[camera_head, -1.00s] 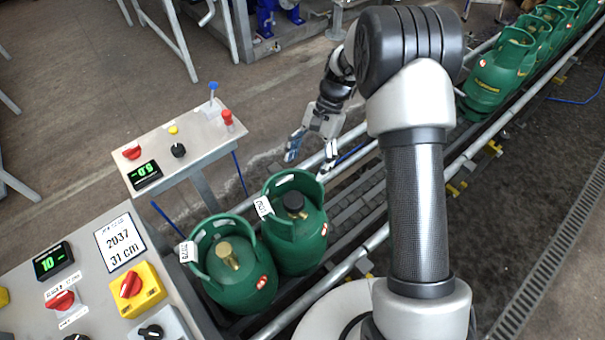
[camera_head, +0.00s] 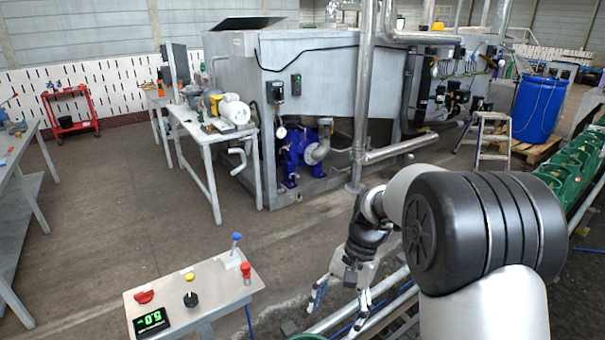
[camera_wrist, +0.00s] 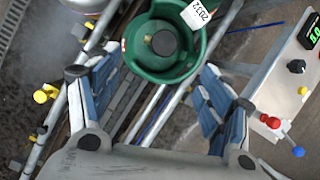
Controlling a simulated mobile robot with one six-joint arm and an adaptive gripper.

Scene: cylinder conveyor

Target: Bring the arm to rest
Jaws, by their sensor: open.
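My gripper (camera_head: 337,302) hangs at the end of my folded arm, over the near side of the conveyor, its fingers pointing down and spread apart. In the wrist view my gripper (camera_wrist: 160,112) is open, with its blue-padded fingers wide apart and nothing between them. A green gas cylinder (camera_wrist: 135,45) with a dark cap and a white tag stands on the conveyor ahead of the fingertips. The gap between fingers and cylinder is hard to judge. Only a sliver of a green cylinder rim shows at the bottom edge of the head view.
A control stand (camera_head: 210,290) with knobs and a display is left of my gripper; it also shows in the wrist view (camera_wrist: 290,85). A row of green cylinders (camera_head: 570,165), a blue barrel (camera_head: 540,107) and a stepladder (camera_head: 490,140) are at the right. Open floor lies behind the stand.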

